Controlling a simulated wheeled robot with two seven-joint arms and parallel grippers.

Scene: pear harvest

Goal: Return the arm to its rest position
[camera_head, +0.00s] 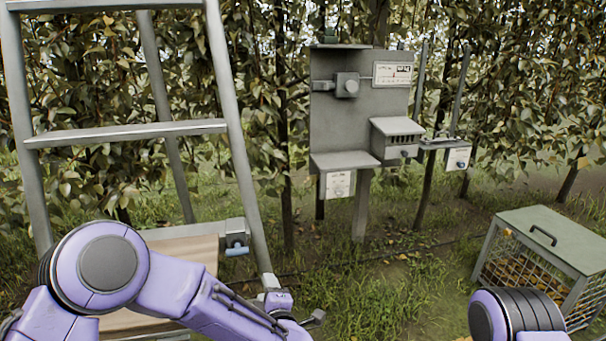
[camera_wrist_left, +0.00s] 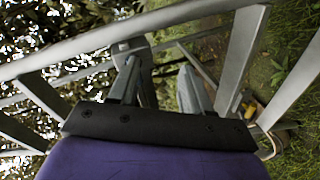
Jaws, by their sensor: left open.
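My left arm, purple with a grey joint cap, comes in from the left in the head view. Its gripper (camera_head: 294,302) is low in the middle of that view, beside the foot of the ladder's right leg and over the grass. In the left wrist view the two grey fingers of the left gripper (camera_wrist_left: 160,84) stand apart with nothing between them. Grey metal bars pass close beyond the fingertips there. Only a purple and black part of my right arm shows at the lower right of the head view; its gripper is out of view.
A grey ladder (camera_head: 128,133) stands at the left, with a pale wooden board (camera_head: 190,252) low behind my left arm. A grey panel on a post (camera_head: 345,120) stands in the middle. A wire crate with a lid (camera_head: 550,238) is at the right. Grass lies between; leafy trees stand behind.

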